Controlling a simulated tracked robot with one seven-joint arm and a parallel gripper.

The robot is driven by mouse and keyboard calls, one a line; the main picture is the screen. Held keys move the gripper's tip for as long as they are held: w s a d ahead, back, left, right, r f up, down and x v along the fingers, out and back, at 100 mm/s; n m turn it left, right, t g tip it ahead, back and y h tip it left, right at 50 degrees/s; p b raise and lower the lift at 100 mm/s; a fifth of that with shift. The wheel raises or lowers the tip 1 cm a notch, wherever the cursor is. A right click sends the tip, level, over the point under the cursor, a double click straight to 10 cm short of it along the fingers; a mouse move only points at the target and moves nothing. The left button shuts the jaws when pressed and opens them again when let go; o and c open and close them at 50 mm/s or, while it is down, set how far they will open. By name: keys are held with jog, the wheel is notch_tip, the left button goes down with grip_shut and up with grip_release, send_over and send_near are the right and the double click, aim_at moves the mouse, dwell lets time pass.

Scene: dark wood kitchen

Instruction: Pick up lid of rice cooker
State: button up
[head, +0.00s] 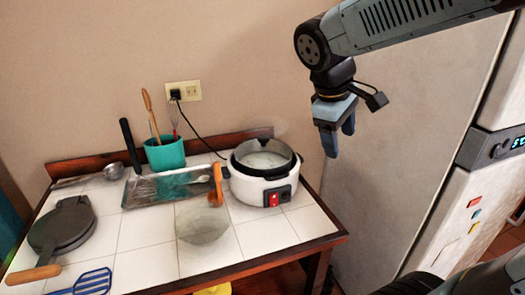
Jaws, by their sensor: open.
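The white rice cooker (260,190) stands at the right back of the tiled table, with a red switch and a dark panel on its front. Its lid (264,158) looks like clear glass with a dark rim and appears to sit on top of the cooker. The glass is hard to make out against the pale inside and wall. My gripper (337,147) is open and empty, pointing down. In the picture it is to the right of the cooker and a little higher, apart from the lid.
A translucent bowl-like piece (203,225) is in front of the cooker. A black cord runs to the wall outlet (187,91). A fridge (400,130) stands at right.

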jog(key=w+a+n+h, duration=0.3)
jog(key=w+a+n, duration=0.2)
jog(key=n+t+h, duration=0.5)
jog(key=n, duration=0.6)
send_near(260, 138)
jog(key=x, duration=1)
jog(key=shift+f, duration=0.25)
grip_shut()
